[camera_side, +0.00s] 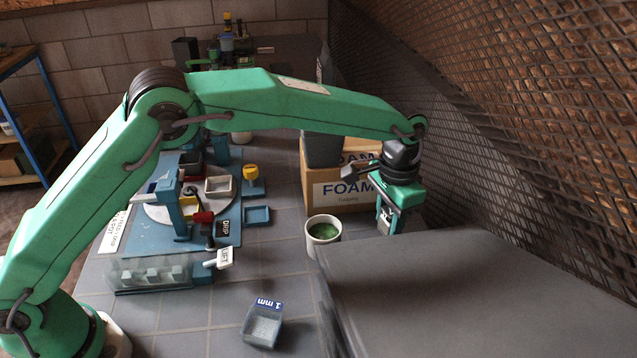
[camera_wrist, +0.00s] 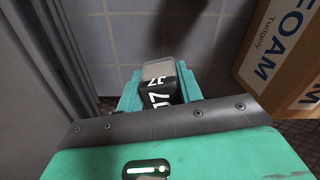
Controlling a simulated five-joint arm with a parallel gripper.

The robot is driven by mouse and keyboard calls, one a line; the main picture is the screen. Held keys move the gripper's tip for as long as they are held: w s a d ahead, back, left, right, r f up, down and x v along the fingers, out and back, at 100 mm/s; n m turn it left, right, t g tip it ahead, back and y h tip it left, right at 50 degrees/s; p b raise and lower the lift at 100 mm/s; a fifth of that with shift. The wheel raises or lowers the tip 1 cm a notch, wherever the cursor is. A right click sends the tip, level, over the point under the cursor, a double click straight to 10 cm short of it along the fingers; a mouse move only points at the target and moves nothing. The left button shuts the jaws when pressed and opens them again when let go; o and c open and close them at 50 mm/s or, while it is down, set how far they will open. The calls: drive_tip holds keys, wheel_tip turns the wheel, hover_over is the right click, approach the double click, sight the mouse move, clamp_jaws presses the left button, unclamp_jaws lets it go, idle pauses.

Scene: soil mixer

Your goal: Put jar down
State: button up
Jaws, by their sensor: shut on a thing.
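My gripper (camera_side: 390,218) points down beside the FOAM boxes, behind the grey block at the front right. In the wrist view, my gripper (camera_wrist: 160,88) has its teal fingers on both sides of a small dark jar (camera_wrist: 160,92) and is shut on it. The jar has white figures on its dark side and a grey, squarish top. In the side view the fingers and block mostly hide the jar. I cannot tell whether its base touches the tiled bench.
FOAM cartons (camera_side: 340,190) stand close behind my gripper. A white pot (camera_side: 323,232) with green contents is to its left. The large grey block (camera_side: 450,295) is in front, and a mesh wall (camera_side: 530,130) is to the right. A clear "1 mm" bin (camera_side: 263,325) sits at the front.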

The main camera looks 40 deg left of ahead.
drive_tip(key=shift+r, duration=0.1)
drive_tip(key=w+a+r+m, duration=0.1)
drive_tip(key=w+a+r, duration=0.2)
drive_tip(key=a+r, duration=0.9)
drive_tip(key=w+a+r+m, duration=0.2)
drive_tip(key=a+r, duration=0.9)
drive_tip(key=a, duration=0.1)
drive_tip(key=w+a+f+n, duration=0.4)
drive_tip(key=a+f, duration=0.3)
drive_tip(key=f, duration=0.4)
drive_tip(key=w+a+f+n, duration=0.5)
drive_tip(key=w+a+f, duration=0.1)
drive_tip(key=f, duration=0.6)
drive_tip(key=shift+w+a, duration=0.25)
drive_tip(key=shift+a, duration=0.2)
drive_tip(key=shift+f, duration=4.95)
